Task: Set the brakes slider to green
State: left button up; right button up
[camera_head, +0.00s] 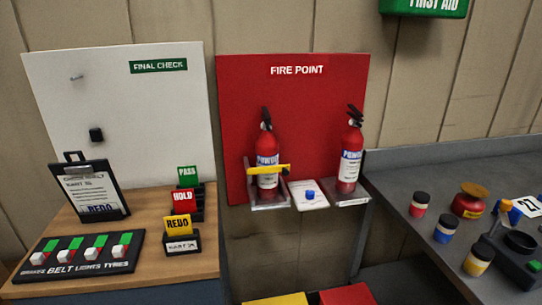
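A black slider board (78,260) lies on the wooden bench top at the lower left. Its front edge is lettered brakes, belt, lights and tyres. The brakes slider is the leftmost, with a white knob (38,258) at the near, red end. A green patch (50,245) shows uncovered at the far end of its slot. The other sliders also have their white knobs near the front, with green showing behind. Neither of my grippers is in view.
Behind the board stands a black clipboard (92,190). Card holders with yellow REDO (177,225), red HOLD (183,201) and green PASS (188,176) cards stand to the right. Bare wood (150,210) lies between them.

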aim_at(36, 259)
jog(key=j+u, duration=0.1)
jog(key=u, duration=0.4)
jog(key=i+u, duration=0.1)
jog(key=u, duration=0.35)
jog(key=i+u, duration=0.1)
jog(key=u, duration=0.4)
